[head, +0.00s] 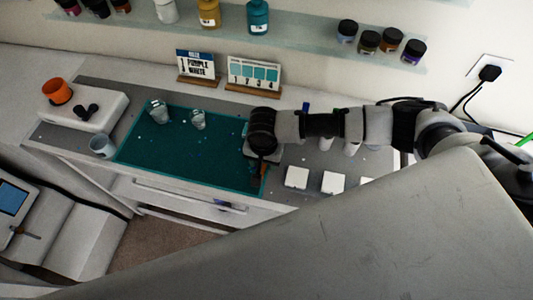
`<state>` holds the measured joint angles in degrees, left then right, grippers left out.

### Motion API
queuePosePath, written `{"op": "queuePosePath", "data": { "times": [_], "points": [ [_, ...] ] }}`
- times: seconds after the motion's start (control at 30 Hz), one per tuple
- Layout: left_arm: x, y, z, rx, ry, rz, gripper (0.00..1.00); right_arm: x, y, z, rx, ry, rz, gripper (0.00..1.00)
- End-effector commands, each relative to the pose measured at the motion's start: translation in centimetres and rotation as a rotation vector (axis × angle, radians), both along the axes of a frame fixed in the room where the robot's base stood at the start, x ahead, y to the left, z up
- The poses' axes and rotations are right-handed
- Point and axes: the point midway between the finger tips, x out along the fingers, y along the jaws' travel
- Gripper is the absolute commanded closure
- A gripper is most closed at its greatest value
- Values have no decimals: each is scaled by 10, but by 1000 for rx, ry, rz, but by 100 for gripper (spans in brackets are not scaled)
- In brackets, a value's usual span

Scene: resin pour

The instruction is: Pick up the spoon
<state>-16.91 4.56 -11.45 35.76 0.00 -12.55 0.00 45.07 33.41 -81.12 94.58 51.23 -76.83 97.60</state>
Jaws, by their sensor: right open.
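My right arm comes in from the right, and its gripper (258,178) points down at the right edge of the teal mat (165,157). The gripper is open. A small orange-brown piece shows beside its fingers, too small to tell whether it is part of a spoon. I cannot make out a spoon clearly anywhere; the wrist and gripper hide that part of the counter. My left gripper is not in view.
Clear cups (158,110) stand on the mat, and another cup (101,146) stands at its left. White blocks (297,178) lie right of the gripper. An orange cup (57,91) sits on a white device (90,109). Two cards (254,74) stand behind.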

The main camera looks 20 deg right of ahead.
Motion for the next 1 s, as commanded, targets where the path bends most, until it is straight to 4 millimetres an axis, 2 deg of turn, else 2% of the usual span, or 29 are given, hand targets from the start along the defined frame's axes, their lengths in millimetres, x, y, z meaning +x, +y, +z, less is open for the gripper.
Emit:
{"op": "queuePosePath", "data": {
  "times": [0.13, 0.47, 0.77, 1.0],
  "points": [
    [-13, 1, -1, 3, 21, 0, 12, 0, 0, 0, 0, 0, 0, 53],
    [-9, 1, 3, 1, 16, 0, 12, 0, 0, -2, -2, 1, 0, 53],
    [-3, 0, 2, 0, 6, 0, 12, 0, 0, -2, -1, 1, 0, 99],
    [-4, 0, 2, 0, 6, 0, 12, 0, 0, -2, -1, 1, 0, 100]
  ]
}}
